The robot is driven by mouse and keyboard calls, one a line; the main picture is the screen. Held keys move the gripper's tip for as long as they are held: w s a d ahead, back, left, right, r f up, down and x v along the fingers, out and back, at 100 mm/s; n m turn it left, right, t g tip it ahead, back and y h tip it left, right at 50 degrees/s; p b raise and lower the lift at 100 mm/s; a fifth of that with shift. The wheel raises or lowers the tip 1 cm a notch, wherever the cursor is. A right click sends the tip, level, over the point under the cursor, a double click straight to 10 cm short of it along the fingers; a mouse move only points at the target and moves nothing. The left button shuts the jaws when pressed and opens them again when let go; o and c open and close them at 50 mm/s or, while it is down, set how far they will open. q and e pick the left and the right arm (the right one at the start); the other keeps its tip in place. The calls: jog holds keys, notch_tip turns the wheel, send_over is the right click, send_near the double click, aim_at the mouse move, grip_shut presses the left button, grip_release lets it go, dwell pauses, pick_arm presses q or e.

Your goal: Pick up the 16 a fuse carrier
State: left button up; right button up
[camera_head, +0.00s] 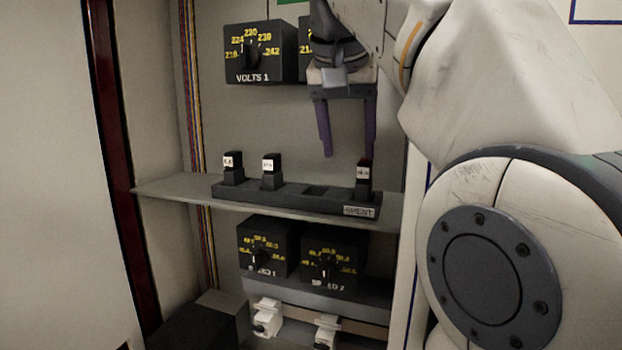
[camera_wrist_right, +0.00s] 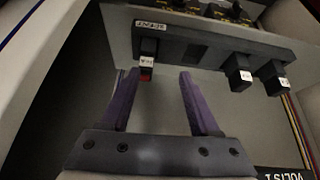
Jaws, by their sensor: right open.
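A black rack (camera_head: 293,197) on the shelf holds three black fuse carriers with white labels. The left carrier (camera_head: 233,168), the middle carrier (camera_head: 270,172) and the right carrier (camera_head: 363,174) stand upright. Their label print is too small to read surely, so I cannot tell which is the 16 A one. My right gripper (camera_head: 347,155) is open and empty, its purple fingers pointing down just above the rack's right end. In the right wrist view my right gripper (camera_wrist_right: 160,73) has the red-marked right carrier (camera_wrist_right: 147,62) ahead, nearer its left finger. My left gripper is out of view.
A SPENT label (camera_head: 359,211) marks the rack's right end, with an empty slot (camera_head: 316,190) beside the right carrier. A VOLTS 1 dial box (camera_head: 258,64) hangs above. SPEED dials (camera_head: 327,256) sit below the shelf (camera_head: 175,190). Cabinet walls bound both sides.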

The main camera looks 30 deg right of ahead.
aim_at(364, 162)
jog(key=shift+m+h, duration=0.3)
jog(key=shift+m, duration=0.1)
jog(key=d, duration=0.1)
jog(key=d+f, duration=0.2)
jog(key=shift+w+d+f+b, duration=0.1)
jog(key=shift+w+d+b, duration=0.15)
jog(key=shift+d+b, duration=0.1)
jog(key=shift+p+x, duration=0.65)
jog(key=shift+x, duration=2.05)
jog(key=shift+w, duration=0.15)
grip_shut()
